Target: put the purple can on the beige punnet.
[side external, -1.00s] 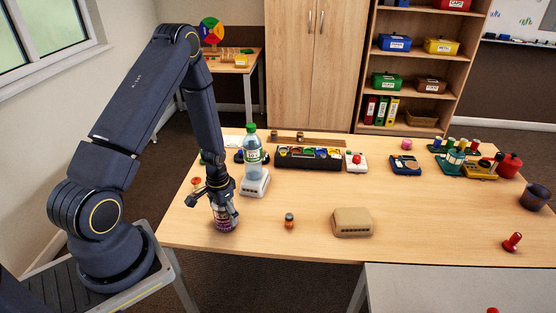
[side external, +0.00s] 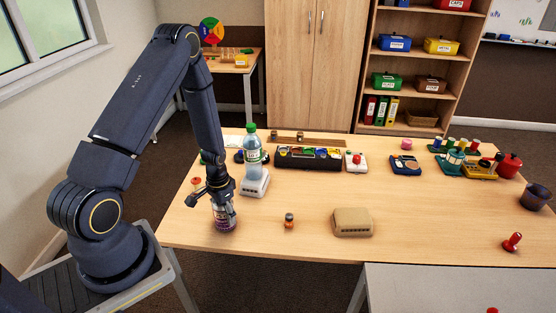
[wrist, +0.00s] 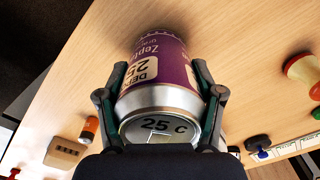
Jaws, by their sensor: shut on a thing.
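The purple can (side external: 224,219) stands upright on the table near its front left edge. In the wrist view the can (wrist: 165,68) shows its purple label and silver top, with a finger on either side. My gripper (side external: 222,208) is shut on the can from above; it also shows in the wrist view (wrist: 160,95). The beige punnet (side external: 352,228) sits upside down or closed side up on the table, to the right of the can; its flat top is bare. It also shows small in the wrist view (wrist: 66,152).
A green-capped bottle (side external: 253,152) stands on a white scale (side external: 255,187) just behind my gripper. A black sorting tray (side external: 308,162) lies further back. The front middle of the table is mostly clear.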

